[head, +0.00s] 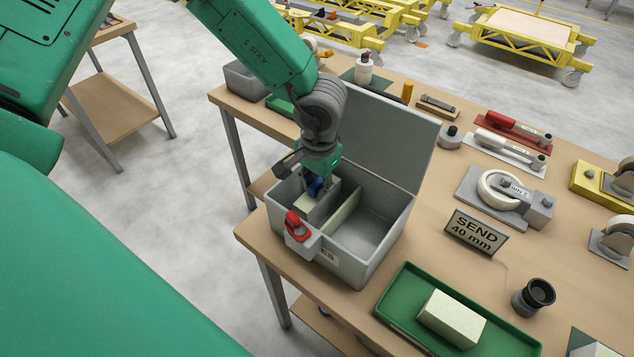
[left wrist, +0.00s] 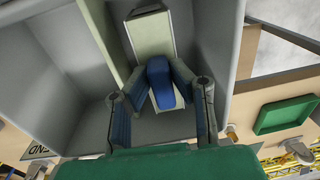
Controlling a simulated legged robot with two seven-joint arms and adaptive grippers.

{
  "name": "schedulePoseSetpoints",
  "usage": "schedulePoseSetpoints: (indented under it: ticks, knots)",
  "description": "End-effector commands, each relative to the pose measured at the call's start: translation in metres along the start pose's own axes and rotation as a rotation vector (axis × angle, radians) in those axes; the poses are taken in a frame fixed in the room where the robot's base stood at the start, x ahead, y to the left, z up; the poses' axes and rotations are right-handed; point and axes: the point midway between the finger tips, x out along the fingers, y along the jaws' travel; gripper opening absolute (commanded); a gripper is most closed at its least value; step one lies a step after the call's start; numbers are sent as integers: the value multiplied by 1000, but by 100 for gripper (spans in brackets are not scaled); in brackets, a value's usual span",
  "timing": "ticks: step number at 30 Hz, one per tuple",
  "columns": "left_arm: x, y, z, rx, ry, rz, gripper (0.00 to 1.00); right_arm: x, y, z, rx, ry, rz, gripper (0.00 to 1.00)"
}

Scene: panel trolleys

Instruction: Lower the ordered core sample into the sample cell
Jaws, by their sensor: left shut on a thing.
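A grey open box (head: 368,272) with a raised lid (head: 388,135) stands at the table's left edge. A pale divider (head: 344,214) splits it into a narrow left compartment and a wider, empty right one (head: 365,232). My left gripper (head: 320,184) points down into the left compartment. It is shut on a blue grip (left wrist: 160,80) on a pale block (head: 312,206), which also shows in the left wrist view (left wrist: 152,38). The block lies within the left compartment's walls; whether it touches the floor cannot be told. A sign (head: 476,232) reads "SEND 40 mm". My right gripper is out of view.
A red latch (head: 297,227) sits on the box's front rim. A green tray (head: 400,305) holding another pale block (head: 452,318) is in front right. A black eyepiece-like cup (head: 534,297) and several tools, including a red-handled one (head: 512,129), stand on the table (head: 430,210).

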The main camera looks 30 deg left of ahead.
Motion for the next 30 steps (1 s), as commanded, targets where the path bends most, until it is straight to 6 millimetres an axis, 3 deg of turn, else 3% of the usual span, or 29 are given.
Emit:
schedulePoseSetpoints:
  ticks: [23,24,26,30]
  knots:
    - [10,1,0,-1,0,0,0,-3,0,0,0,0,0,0]
    - [10,1,0,-1,0,0,24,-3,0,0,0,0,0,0]
    - [10,1,0,-1,1,0,42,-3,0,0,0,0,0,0]
    - [10,1,0,-1,0,0,42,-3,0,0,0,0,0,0]
